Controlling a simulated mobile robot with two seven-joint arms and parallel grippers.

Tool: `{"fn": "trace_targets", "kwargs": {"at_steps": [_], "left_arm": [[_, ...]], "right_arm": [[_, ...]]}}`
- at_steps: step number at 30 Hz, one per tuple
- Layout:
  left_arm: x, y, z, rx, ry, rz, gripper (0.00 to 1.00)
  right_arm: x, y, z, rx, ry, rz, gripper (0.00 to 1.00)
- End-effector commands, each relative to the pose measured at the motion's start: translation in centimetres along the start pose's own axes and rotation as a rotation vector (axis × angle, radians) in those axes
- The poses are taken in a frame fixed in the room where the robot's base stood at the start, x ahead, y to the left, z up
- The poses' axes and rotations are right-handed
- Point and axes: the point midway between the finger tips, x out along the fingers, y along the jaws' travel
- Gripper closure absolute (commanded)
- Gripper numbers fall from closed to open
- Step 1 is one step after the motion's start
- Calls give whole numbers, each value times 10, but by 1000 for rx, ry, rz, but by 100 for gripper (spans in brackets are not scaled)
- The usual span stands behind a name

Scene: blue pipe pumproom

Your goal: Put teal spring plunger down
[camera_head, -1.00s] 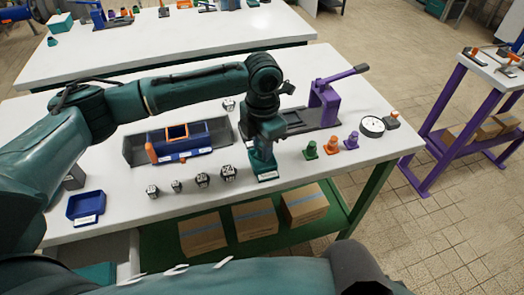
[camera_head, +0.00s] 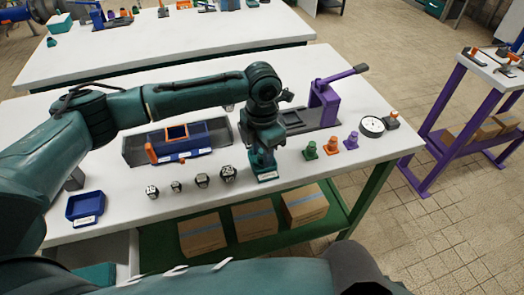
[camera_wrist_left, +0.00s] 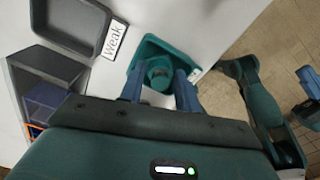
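The teal spring plunger (camera_wrist_left: 159,76) stands in a small teal tray (camera_wrist_left: 150,47) in the left wrist view. My left gripper (camera_wrist_left: 159,72) points down at it, with one blue finger on each side. The fingers are apart and look clear of the plunger, though the gap is narrow. In the head view my left gripper (camera_head: 263,158) is low over the teal tray (camera_head: 268,178) at the table's front edge, and it mostly hides the plunger.
Green (camera_head: 310,150), orange (camera_head: 332,145) and purple (camera_head: 351,139) plungers stand to the right, near a dial gauge (camera_head: 371,127). A purple lever press (camera_head: 324,100) stands behind.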

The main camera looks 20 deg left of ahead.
Motion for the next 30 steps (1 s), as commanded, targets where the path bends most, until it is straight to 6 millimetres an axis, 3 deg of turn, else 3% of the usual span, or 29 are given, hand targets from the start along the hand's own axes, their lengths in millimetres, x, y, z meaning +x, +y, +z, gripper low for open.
{"fn": "trace_targets", "kwargs": {"at_steps": [12, 18, 25, 28, 30], "left_arm": [[-82, 1, 1, -1, -5, 2, 67], [-110, 0, 1, -1, -2, 1, 67], [-118, -1, 1, -5, -3, -3, 67], [-104, -10, 5, -56, -26, -26, 67], [-84, -26, 10, -143, -65, -67, 67]], "right_arm": [[-2, 0, -3, -4, -1, 1, 100], [-2, 0, -3, -6, -2, 1, 100], [-2, -1, -2, -7, -5, 1, 100], [-2, -1, -1, -8, -5, 1, 100], [-2, -1, -1, -9, -6, 1, 100]]}}
